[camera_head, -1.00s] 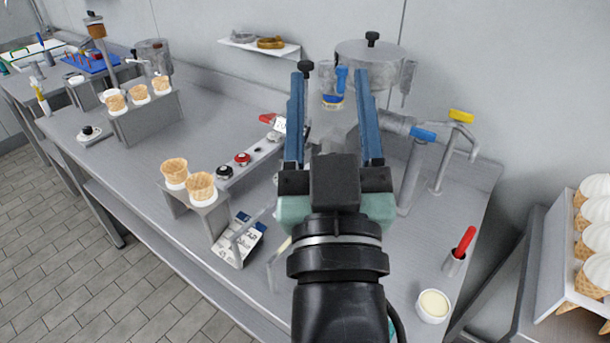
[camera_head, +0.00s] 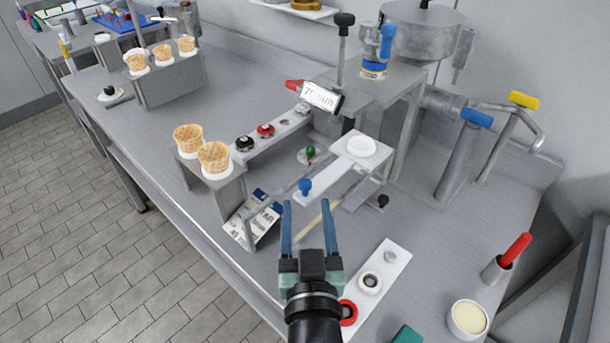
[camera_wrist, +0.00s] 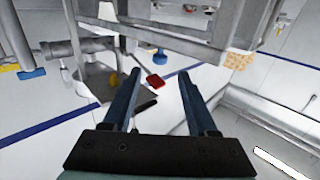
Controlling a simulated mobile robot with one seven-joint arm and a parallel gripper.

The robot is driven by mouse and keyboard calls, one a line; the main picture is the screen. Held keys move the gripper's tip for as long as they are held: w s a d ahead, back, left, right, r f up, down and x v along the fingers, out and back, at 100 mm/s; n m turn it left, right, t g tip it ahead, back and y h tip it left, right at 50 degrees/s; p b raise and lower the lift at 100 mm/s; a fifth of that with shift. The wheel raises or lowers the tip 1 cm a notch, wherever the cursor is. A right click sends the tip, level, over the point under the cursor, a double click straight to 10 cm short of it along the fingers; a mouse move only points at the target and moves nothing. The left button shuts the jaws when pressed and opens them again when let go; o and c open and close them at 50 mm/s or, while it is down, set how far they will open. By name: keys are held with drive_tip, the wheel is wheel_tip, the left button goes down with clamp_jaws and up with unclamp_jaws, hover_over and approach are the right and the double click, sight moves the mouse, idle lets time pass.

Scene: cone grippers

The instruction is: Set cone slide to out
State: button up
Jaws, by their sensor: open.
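What looks like the cone slide (camera_head: 328,180) is a flat white strip on a grey metal frame. It has a blue knob (camera_head: 304,187) at its near left end and a white round piece (camera_head: 361,146) at its far right end. My gripper (camera_head: 308,200) is open and empty, with its fingers pointing toward the knob from the front. In the head view the fingertips appear just below the knob. In the wrist view the blue knob (camera_wrist: 160,54) shows beyond the fingertips (camera_wrist: 159,75), apart from them. The strip's exact setting is unclear.
Two cones (camera_head: 214,158) stand in a holder to the left. A tilted label plate (camera_head: 321,96) and a metal stand are behind the slide. A white panel with a red ring (camera_head: 347,313) lies right of my gripper. A cream cup (camera_head: 468,318) stands at the right.

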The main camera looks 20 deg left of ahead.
sight(305, 187)
drive_tip(key=p+x, duration=0.1)
drive_tip(key=x, duration=0.6)
clamp_jaws()
idle(1.4)
